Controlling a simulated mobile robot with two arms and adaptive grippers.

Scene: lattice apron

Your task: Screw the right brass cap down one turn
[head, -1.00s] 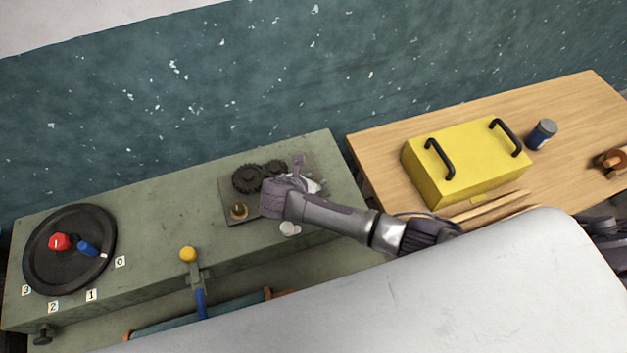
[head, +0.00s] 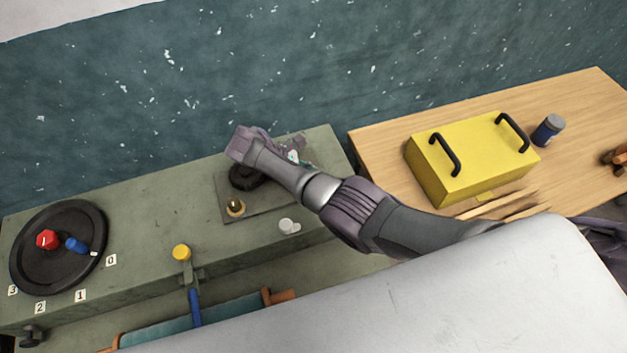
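A dark grey plate (head: 226,184) lies on the green bench. One brass cap (head: 235,207) stands near its front left corner. I cannot make out a second brass cap; my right arm covers much of the plate. This arm comes in from the right and bends over the back of the plate. My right gripper (head: 296,150) is at the plate's back right, mostly hidden behind the wrist, so its fingers cannot be read. A dark gear (head: 242,177) is partly covered by the arm. My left gripper is not in view.
A black round tray (head: 32,277) with a red knob (head: 47,239) and a blue piece (head: 76,245) is at the left. A yellow-knobbed lever (head: 182,253) stands at the bench front. Small white pieces (head: 287,226) lie before the plate. A yellow box (head: 470,160) sits on the wooden table.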

